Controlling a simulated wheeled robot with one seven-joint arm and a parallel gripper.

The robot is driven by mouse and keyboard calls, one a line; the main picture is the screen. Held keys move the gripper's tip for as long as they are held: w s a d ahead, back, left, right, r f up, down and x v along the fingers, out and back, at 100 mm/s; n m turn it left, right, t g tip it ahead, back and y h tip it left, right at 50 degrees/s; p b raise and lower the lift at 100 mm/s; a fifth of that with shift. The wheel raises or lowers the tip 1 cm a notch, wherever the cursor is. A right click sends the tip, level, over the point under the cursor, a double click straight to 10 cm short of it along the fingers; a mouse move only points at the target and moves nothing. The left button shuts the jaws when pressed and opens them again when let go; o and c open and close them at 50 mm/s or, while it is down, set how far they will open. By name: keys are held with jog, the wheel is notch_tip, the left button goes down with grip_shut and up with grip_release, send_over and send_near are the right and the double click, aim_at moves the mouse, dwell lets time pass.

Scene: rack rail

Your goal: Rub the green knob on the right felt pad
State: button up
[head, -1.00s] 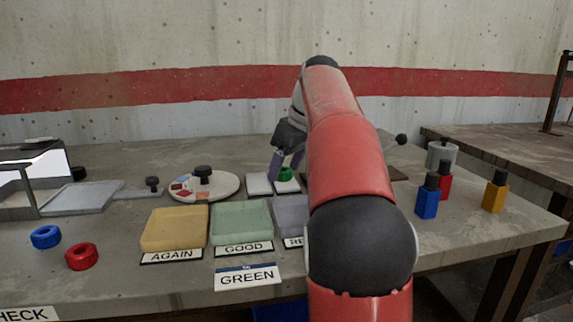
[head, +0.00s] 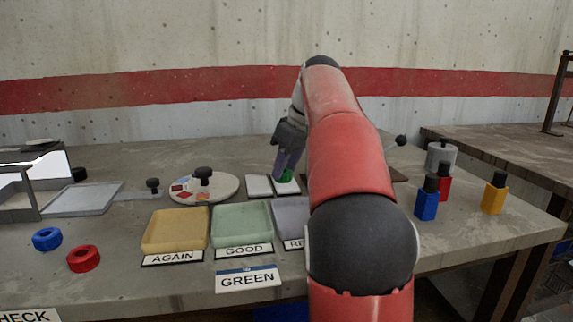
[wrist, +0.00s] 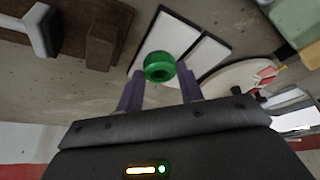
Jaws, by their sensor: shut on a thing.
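The green knob (head: 286,176) is low over the right felt pad (head: 289,188), a white strip beside the left felt pad (head: 258,186). My gripper (wrist: 160,72) is shut on the green knob, a round piece with a hollow in its top, which also shows in the wrist view (wrist: 160,66). The purple fingers hold it from both sides. In the wrist view the picture is turned round, so the right pad (wrist: 166,32) lies left of the other pad (wrist: 208,55). I cannot tell whether the knob touches the pad.
In front stand a yellow AGAIN tray (head: 174,230), a green GOOD tray (head: 242,224) and a third tray (head: 290,218) partly behind my arm. A GREEN sign (head: 247,279) stands at the front. A round palette (head: 225,187) is left of the pads. Blue, red and yellow blocks stand right.

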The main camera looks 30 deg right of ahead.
grip_shut()
jog(key=shift+r, duration=0.2)
jog(key=shift+r+p, duration=0.7)
jog(key=shift+r, duration=0.65)
jog(key=o, duration=0.6)
grip_release()
grip_shut()
jog(key=shift+f, duration=0.1)
jog(key=shift+s+f+b, duration=0.15)
jog(key=shift+f+b, duration=0.95)
jog(key=shift+f, duration=0.05)
